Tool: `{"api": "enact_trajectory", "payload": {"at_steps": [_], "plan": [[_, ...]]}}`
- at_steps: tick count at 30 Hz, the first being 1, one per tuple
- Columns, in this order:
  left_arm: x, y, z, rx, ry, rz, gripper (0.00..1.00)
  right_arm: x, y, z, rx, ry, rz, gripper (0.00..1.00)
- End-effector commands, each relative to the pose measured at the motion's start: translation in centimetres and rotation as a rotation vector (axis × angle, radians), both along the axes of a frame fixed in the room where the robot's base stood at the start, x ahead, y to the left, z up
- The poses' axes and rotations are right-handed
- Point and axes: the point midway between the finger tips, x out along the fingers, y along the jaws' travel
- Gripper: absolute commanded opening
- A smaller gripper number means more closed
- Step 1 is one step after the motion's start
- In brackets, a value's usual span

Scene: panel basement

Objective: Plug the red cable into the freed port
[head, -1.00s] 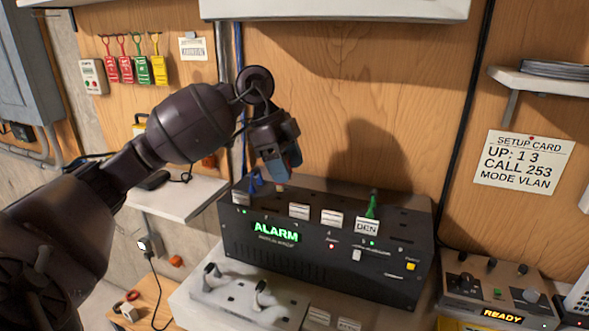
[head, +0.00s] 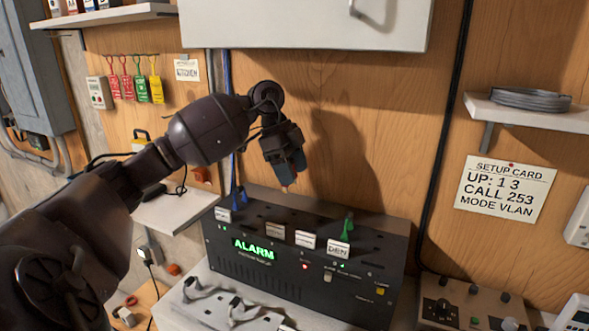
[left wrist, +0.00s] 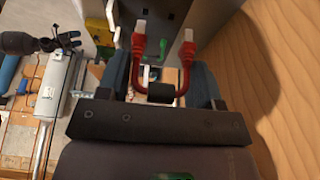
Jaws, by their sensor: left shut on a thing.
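My left gripper (head: 286,178) is shut on the red cable and holds it above the black patch box (head: 290,275). In the left wrist view the red cable (left wrist: 163,93) is a short U-shaped loop between the fingers, with a red plug at each end pointing away from the palm. In the head view only a small reddish tip shows below the fingers. The box top has a blue cable (head: 238,196) at the left and a green cable (head: 347,226) by the DEN label. The ports under the gripper are hard to make out. A dark hand-like part in the left wrist view appears to be my right gripper (left wrist: 68,42).
The box display (head: 253,249) reads ALARM. A pale unit with black handles (head: 215,307) lies in front. The setup card (head: 506,188) hangs at right, below a shelf with coiled cable (head: 530,99). A white cabinet (head: 300,25) overhangs the wall above.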

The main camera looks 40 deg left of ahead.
Motion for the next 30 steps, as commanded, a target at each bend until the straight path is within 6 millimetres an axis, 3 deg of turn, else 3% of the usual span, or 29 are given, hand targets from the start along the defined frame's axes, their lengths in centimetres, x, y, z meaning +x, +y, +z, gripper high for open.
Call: {"api": "enact_trajectory", "payload": {"at_steps": [22, 30], "plan": [[0.0, 0.0, -5.7, 0.0, 0.001, 0.0, 0.37, 1.3, 0.3, -2.7, 0.0, -0.035, 0.007, 0.86], [0.0, 0.0, -7.5, 0.001, 0.002, 0.001, 0.37, 2.0, 0.3, -2.6, -0.001, -0.051, 0.012, 0.86]]}}
